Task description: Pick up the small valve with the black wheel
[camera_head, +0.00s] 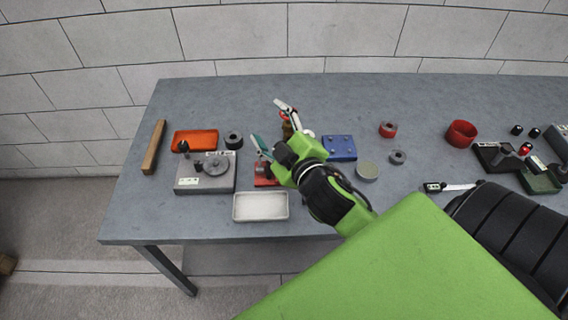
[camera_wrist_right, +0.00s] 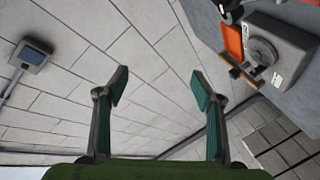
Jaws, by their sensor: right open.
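My right gripper (camera_head: 271,123) is open above the left-middle part of the table. In the right wrist view its two spread fingers (camera_wrist_right: 160,88) have nothing between them and face the wall. A small brass-coloured fitting with a red part (camera_head: 287,129) shows just behind the fingers in the head view, partly hidden by them. I cannot make out its wheel. I cannot pick out a small valve with a black wheel for certain; small black-topped pieces (camera_head: 516,130) stand at the far right. My left gripper is not in view.
A red-based item (camera_head: 265,181) is near my gripper. The back strip is clear.

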